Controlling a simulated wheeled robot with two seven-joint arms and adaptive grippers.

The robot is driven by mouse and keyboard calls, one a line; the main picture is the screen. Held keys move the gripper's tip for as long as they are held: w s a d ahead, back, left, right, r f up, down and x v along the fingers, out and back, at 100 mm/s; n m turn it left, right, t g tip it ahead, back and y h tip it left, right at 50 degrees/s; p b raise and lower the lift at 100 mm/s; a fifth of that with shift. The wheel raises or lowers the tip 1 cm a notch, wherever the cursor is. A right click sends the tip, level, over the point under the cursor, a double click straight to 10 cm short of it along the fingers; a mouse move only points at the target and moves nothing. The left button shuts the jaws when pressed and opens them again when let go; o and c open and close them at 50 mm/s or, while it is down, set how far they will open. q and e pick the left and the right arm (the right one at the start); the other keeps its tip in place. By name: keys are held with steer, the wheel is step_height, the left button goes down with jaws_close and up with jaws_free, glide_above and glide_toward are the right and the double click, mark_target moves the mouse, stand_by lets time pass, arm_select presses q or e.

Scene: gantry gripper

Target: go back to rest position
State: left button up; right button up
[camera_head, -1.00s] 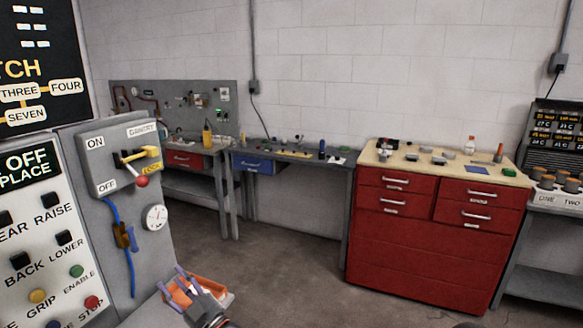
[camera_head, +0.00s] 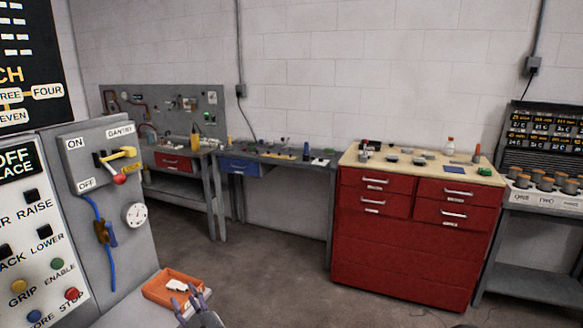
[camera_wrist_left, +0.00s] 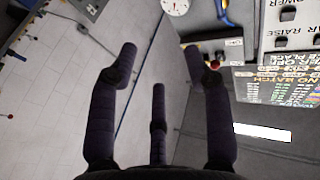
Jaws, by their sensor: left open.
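My left gripper (camera_head: 190,297) is at the bottom of the head view, just right of and partly in front of the orange tray. Its dark purple fingers are spread open and empty. In the left wrist view the open fingers (camera_wrist_left: 160,66) stand apart with nothing between them. The orange tray (camera_head: 156,293) sits on a grey ledge below the control panel and holds a small white item (camera_head: 177,285). My right gripper is not in view.
A grey control cabinet (camera_head: 145,255) with a yellow-and-red lever (camera_head: 121,158), gauge (camera_head: 136,215) and buttons stands close on the left. A red drawer cabinet (camera_head: 400,262) stands right of centre. Grey workbenches (camera_head: 226,210) line the wall. The floor (camera_head: 270,285) between is clear.

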arm_select(q)
steer(key=s+d+f+m+g+h, duration=0.2)
steer(key=d+f+h, duration=0.15)
steer(key=f, duration=0.55)
steer(key=s+d+f+m+g+h, duration=0.1)
steer(key=s+d+f+h, duration=0.3)
steer(key=f, duration=0.6)
steer(key=d+f+m+g+h, duration=0.2)
steer(key=f+h, duration=0.3)
steer(key=f, duration=0.4)
steer(key=s+d+f+g+h, duration=0.1)
steer(key=s+d+f+g, duration=0.1)
steer(key=s, duration=0.6)
steer(key=s+d+f+g+h, duration=0.2)
steer(key=s+d+f+g, duration=0.1)
steer(key=s, duration=0.6)
steer(key=s+d+f+g+h, duration=0.2)
steer(key=s+f+g, duration=0.3)
steer(key=s, duration=0.3)
steer(key=shift+s+d+f+p, duration=0.2)
steer(key=shift+d+f+p, duration=0.25)
steer(key=shift+f, duration=0.25)
